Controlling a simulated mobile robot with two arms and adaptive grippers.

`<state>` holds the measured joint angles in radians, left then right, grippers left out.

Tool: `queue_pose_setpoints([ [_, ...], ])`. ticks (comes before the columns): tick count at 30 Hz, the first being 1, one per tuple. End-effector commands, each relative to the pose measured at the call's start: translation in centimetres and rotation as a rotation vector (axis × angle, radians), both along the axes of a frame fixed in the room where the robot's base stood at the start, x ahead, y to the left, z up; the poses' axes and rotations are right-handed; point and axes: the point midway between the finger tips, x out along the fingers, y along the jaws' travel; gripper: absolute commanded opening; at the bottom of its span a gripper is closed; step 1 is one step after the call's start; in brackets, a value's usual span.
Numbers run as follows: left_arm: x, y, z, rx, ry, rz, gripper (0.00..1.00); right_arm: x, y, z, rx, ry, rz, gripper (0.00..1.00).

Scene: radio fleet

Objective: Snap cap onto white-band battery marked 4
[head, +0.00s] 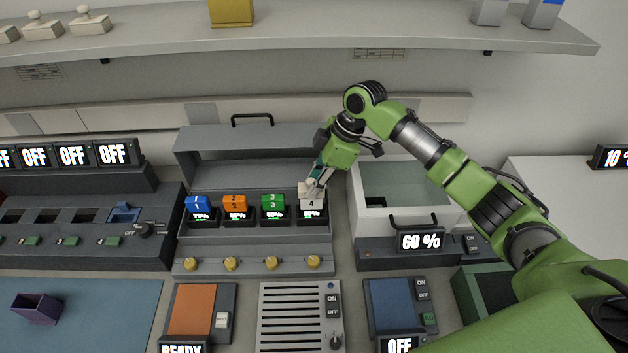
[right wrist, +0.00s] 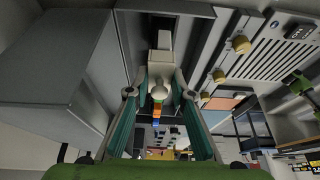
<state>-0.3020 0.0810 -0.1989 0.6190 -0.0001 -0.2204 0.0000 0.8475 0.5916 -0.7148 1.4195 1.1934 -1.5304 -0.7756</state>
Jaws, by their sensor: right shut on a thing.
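The white-band battery (head: 311,204) marked 4 stands in the rightmost slot of the grey battery rack in the head view, with a display below its number. My right gripper (head: 315,183) points down at it and is shut on a white cap (head: 305,188) by its knob. The cap is at the top of the battery; whether it is seated or just above cannot be told. In the right wrist view, the teal fingers of my right gripper (right wrist: 160,92) are around the round knob of the white cap (right wrist: 162,68). My left gripper is out of view.
Blue (head: 197,203), orange (head: 234,202) and green (head: 272,201) numbered units stand left in the rack (head: 250,258). A glass-topped bin (head: 405,185) stands close right. A shelf (head: 280,45) runs above.

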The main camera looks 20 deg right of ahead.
Motion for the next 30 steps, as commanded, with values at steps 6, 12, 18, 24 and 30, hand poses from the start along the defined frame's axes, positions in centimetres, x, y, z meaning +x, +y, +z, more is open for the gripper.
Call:
queue_pose_setpoints([
  [6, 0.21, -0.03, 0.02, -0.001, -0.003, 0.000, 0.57, -0.01, 0.02, -0.18, 0.000, 0.001, 0.001, 0.13],
  [12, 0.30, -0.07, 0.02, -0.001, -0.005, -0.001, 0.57, -0.02, 0.03, -0.18, 0.000, 0.001, 0.001, 0.13],
  [18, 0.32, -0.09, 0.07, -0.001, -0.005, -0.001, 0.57, -0.02, 0.02, -0.14, 0.000, 0.001, 0.001, 0.13],
  [24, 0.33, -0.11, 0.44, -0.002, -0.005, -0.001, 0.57, -0.06, 0.01, -0.10, 0.000, 0.001, 0.002, 0.13],
  [30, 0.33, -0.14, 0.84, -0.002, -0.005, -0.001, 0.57, -0.09, 0.01, -0.12, 0.000, 0.001, 0.002, 0.13],
])
